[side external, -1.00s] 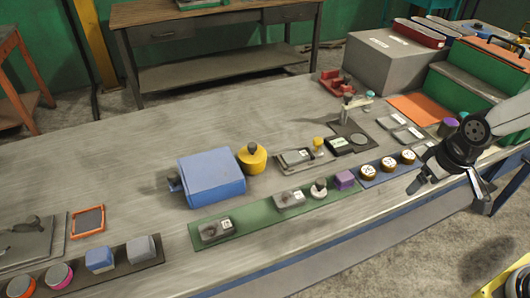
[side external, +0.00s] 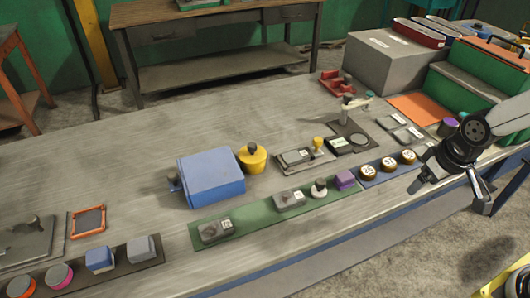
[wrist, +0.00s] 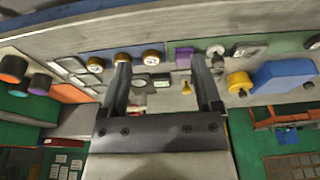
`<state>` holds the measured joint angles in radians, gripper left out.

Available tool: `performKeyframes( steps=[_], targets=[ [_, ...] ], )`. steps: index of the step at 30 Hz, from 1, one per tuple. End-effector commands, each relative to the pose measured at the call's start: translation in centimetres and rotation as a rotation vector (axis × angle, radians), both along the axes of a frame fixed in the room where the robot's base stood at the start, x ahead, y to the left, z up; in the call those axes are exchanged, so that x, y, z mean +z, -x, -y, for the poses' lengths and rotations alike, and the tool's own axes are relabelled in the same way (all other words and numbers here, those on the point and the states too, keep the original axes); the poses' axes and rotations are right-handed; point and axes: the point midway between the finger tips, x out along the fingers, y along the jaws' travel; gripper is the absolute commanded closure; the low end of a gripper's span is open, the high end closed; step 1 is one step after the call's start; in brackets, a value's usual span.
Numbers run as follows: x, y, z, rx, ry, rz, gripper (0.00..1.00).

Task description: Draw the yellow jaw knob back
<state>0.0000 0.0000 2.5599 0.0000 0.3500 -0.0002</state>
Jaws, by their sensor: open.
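The small yellow jaw knob (side external: 318,143) stands at the right end of a low grey vise-like fixture (side external: 296,158) in the middle of the bench. In the wrist view the yellow knob (wrist: 186,88) shows between my two fingers, nearer the right one and well beyond them. My gripper (side external: 448,198) is open and empty over the bench's front edge, right of the fixture and apart from it. Its spread fingers also show in the wrist view (wrist: 160,62).
A larger yellow round part (side external: 252,160) and a blue block (side external: 211,178) stand left of the fixture. A green strip (side external: 255,212) with several parts and a blue strip (side external: 376,180) with round knobs lie in front. A clamp post (side external: 347,112) stands behind right. The bench's back left is clear.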

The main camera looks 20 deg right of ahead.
Motion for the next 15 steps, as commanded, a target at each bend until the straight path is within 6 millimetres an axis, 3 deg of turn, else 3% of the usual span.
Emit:
performKeyframes(
  steps=[8, 15],
  targets=[
    [0.2, -2.0, -0.1, 0.038, 0.000, 0.000, 0.19],
    [0.3, -7.5, -0.5, 0.157, -0.005, 0.002, 0.19]
  ],
)
